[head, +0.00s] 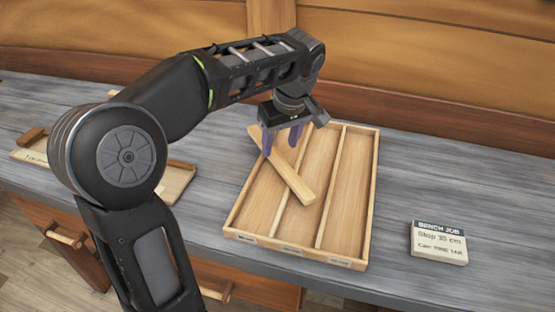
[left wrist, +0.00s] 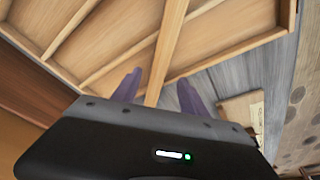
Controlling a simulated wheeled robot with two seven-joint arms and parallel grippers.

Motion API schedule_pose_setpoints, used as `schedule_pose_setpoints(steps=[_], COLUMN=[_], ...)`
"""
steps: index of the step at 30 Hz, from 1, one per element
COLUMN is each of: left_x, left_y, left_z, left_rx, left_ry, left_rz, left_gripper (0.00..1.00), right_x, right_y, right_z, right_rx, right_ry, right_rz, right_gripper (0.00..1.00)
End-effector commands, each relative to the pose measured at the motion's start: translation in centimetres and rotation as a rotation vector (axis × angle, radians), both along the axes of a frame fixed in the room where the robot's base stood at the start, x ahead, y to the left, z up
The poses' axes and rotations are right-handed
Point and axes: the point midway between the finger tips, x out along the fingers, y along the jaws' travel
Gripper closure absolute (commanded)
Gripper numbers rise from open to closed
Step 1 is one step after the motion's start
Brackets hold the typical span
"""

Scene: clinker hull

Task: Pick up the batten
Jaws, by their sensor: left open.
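The batten (head: 293,181) is a pale wooden stick. It lies slantwise in the wooden tray (head: 373,190), across the left divider, with its near end over the middle compartment. In the left wrist view the batten (left wrist: 170,45) runs between my fingers. My left gripper (head: 282,142) points down over the far part of the batten. It is open, and the fingers (left wrist: 160,80) stand on either side of the batten with gaps showing. I cannot tell how far the fingertips reach down beside it. My right gripper is not in view.
The tray has long compartments with low dividers and stands on a grey bench (head: 410,185). A bench job card (head: 439,243) stands to its right. A second, shallow tray (head: 178,181) lies at the left, partly hidden by my arm. A wooden planked wall (head: 430,45) rises behind.

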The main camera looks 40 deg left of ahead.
Motion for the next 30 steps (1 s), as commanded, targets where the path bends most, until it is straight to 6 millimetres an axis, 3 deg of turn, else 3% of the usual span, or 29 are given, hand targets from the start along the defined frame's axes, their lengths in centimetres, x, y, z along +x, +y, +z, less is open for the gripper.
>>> schedule_pose_setpoints(steps=[10, 30], left_x=[0.6, 0.7], left_y=[1.0, 1.1], left_z=[-4.3, -4.5], left_rx=[-0.001, 0.0], left_ry=[0.003, 0.001], left_rz=[0.001, 0.0], left_gripper=[0.49, 0.52], right_x=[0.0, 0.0], right_y=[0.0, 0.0], right_z=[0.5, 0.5], right_rx=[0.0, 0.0], right_ry=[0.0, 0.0], right_rz=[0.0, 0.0], right_gripper=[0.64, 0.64])
